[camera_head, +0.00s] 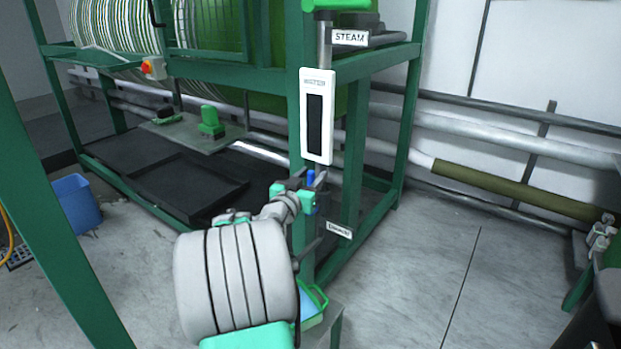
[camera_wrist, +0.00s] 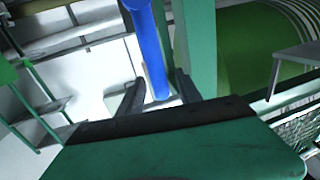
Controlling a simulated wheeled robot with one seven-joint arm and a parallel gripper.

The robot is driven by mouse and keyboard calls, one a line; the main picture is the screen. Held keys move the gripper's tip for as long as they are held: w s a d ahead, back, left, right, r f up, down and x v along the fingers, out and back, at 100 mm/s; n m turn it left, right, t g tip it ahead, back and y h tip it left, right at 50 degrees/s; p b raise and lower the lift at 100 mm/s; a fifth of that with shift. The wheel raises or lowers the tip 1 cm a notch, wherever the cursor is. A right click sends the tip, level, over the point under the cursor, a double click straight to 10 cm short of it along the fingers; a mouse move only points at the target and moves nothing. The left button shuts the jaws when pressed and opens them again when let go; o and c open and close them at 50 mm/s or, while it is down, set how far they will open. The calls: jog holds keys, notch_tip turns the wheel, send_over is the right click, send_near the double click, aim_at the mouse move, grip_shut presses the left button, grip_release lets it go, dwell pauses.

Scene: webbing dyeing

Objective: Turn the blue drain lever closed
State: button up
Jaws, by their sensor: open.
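The blue drain lever (camera_head: 311,177) shows as a small blue piece on the green machine post, just below a white panel, in the head view. In the wrist view it is a long blue bar (camera_wrist: 150,45) running down from the top edge. My gripper (camera_head: 304,190) is at the lever. Its two dark fingers (camera_wrist: 158,90) stand apart in the wrist view, with the lower end of the blue bar between them. A gap shows on the left of the bar; whether the right finger touches it I cannot tell. My arm hides the lever's base.
The green machine frame (camera_head: 380,68) stands around the lever, with a STEAM label (camera_head: 350,38) above and the white panel (camera_head: 318,115) close over it. A small label (camera_head: 339,229) sits lower down. A blue bin (camera_head: 77,203) stands at left.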

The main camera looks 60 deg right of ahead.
grip_shut()
dwell(1.3)
